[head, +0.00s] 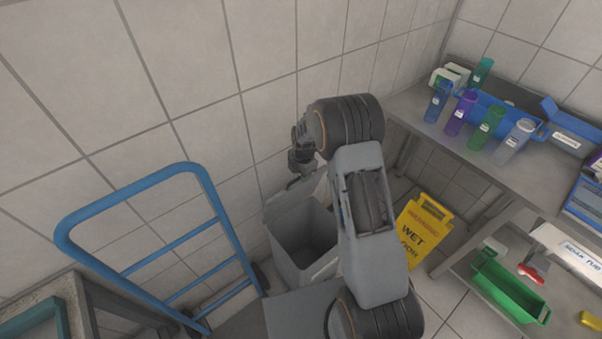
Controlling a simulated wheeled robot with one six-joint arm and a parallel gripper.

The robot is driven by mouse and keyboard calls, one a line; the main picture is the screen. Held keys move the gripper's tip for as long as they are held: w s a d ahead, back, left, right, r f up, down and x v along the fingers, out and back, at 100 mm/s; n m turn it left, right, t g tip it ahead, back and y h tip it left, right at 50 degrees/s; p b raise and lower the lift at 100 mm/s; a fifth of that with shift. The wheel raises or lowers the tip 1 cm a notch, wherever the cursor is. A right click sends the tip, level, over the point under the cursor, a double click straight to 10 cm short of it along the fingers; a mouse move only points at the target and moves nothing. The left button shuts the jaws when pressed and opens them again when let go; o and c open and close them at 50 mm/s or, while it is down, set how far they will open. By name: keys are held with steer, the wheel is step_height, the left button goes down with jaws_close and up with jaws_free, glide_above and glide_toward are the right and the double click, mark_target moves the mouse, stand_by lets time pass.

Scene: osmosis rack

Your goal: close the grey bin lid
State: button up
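The grey bin (303,240) stands on the floor near the tiled wall, in the middle of the head view. Its top is open and I see into its dark inside. The grey lid (291,196) is raised at the wall side of the opening, partly hidden by my arm. My gripper (296,181) is above the bin, at or close to the lid's upper edge; I cannot tell whether they touch. Its fingers are small and dark, and their opening is not clear. My arm hides the bin's right side.
A blue hand truck (178,255) stands left of the bin. A yellow wet-floor sign (424,231) is on the right. Beyond it, a grey bench (420,112) holds bottles and a blue tray, with a green tub (508,288) lower down. A little floor shows between sign and bench.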

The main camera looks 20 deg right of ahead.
steer(key=shift+f, duration=0.45)
steer(key=shift+c, duration=0.5)
jaws_close()
